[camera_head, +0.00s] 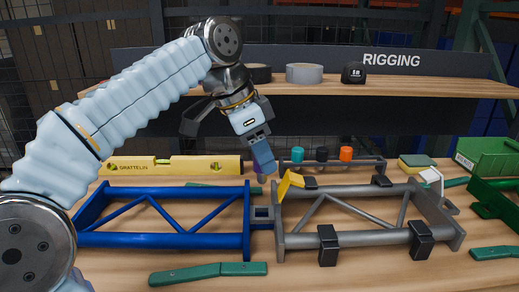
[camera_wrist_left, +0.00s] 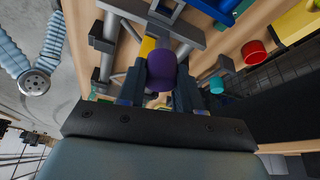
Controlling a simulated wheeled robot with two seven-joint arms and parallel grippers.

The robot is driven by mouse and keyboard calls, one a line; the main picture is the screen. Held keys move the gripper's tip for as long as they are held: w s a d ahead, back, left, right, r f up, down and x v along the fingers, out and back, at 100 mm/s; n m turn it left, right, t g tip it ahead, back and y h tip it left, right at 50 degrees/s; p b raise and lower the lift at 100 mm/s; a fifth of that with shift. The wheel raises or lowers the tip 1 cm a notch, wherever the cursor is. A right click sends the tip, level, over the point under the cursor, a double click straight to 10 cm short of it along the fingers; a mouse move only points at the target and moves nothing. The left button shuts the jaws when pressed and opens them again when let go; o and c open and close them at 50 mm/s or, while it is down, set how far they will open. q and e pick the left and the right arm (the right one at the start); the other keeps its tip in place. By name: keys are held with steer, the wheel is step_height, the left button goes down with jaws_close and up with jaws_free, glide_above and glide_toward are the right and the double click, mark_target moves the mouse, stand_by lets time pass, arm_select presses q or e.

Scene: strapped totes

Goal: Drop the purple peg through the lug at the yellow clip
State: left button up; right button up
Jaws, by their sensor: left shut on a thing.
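My left gripper (camera_head: 262,156) points down above the gap between the blue frame (camera_head: 180,191) and the grey frame (camera_head: 350,240). It is shut on the purple peg (camera_wrist_left: 162,70), whose rounded end fills the space between the fingers in the left wrist view. In the head view only a little of the peg (camera_head: 259,177) shows below the fingertips. The yellow clip (camera_head: 289,184) stands tilted at the grey frame's left end, just right of and below the fingers; part of it shows behind the peg in the wrist view (camera_wrist_left: 148,46). The lug (camera_head: 263,212) joins the two frames, below the peg and apart from it.
A rack with teal, black and orange knobs (camera_head: 346,154) stands behind the grey frame. A yellow level (camera_head: 175,166) lies at the back left. Black clips (camera_head: 328,246) sit on the grey frame.

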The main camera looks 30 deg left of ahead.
arm_select(q)
steer(key=shift+f, duration=0.85)
step_height(320, 180, down, 6)
steer(key=b, duration=0.5)
steer(key=shift+r, duration=0.25)
steer(key=shift+s+f+b, duration=0.2)
steer(key=shift+f+b, duration=0.85)
steer(key=shift+f, duration=0.45)
steer(key=shift+a, duration=0.1)
steer(key=o, duration=1.1)
steer(key=shift+f, duration=0.15)
steer(key=shift+o, duration=0.2)
steer(key=p+v, duration=0.4)
steer(key=v, duration=1.2)
steer(key=shift+d+r+t, duration=0.25)
steer(key=shift+r+t, duration=0.05)
steer(key=shift+r, duration=0.05)
